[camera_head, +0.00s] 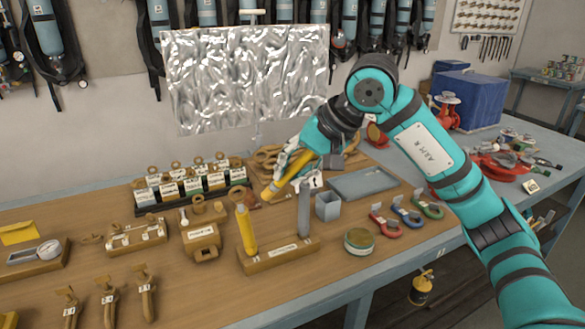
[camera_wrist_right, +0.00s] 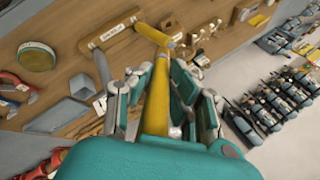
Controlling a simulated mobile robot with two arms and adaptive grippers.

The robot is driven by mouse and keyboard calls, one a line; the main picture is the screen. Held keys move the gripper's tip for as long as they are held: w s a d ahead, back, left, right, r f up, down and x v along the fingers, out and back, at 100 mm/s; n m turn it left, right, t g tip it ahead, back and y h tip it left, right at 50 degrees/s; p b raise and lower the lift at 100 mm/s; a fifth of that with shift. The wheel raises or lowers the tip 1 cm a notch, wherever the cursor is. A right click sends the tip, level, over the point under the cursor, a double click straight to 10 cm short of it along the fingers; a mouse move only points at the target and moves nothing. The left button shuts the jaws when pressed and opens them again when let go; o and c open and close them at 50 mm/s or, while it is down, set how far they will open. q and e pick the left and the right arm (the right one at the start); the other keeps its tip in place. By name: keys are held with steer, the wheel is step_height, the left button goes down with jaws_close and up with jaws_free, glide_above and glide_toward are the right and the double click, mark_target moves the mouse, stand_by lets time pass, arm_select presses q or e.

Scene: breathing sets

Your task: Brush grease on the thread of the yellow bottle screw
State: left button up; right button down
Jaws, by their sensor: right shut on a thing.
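The yellow bottle screw (camera_head: 247,232) stands nearly upright in a wooden stand (camera_head: 279,257), beside a grey post (camera_head: 304,212). It also shows in the right wrist view (camera_wrist_right: 150,33). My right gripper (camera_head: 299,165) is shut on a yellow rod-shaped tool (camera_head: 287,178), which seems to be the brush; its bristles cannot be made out. The tool slants down to the left, its tip just right of and above the bottle screw's top. In the wrist view its far end (camera_wrist_right: 160,70) overlaps the bottle screw, so contact cannot be told. My left gripper is not in view.
A round tin (camera_head: 359,243) with a yellowish-green top stands right of the stand. Labelled boxes (camera_head: 188,185) stand behind left.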

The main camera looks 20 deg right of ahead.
mark_target(275, 182)
steer(key=shift+d+f, duration=0.1)
steer(key=shift+b, duration=0.3)
steer(key=shift+a+r+b+x, duration=0.15)
steer(key=shift+b+x, duration=0.1)
steer(key=shift+x, duration=0.6)
steer(key=shift+a+r+b+x, duration=0.15)
steer(key=shift+b+x, duration=0.15)
steer(key=shift+x, duration=0.55)
steer(key=shift+a+b+x, duration=0.1)
steer(key=shift+b+x, duration=0.15)
steer(key=shift+x, duration=0.6)
steer(key=shift+w, duration=0.25)
steer(key=shift+w+a+p, duration=0.3)
steer(key=shift+w+a, duration=0.45)
steer(key=shift+w, duration=0.05)
steer(key=shift+f+b, duration=0.2)
steer(key=shift+b, duration=0.2)
stand_by(0.9)
steer(key=shift+r, duration=0.2)
stand_by(0.6)
steer(key=shift+f, duration=0.2)
stand_by(0.6)
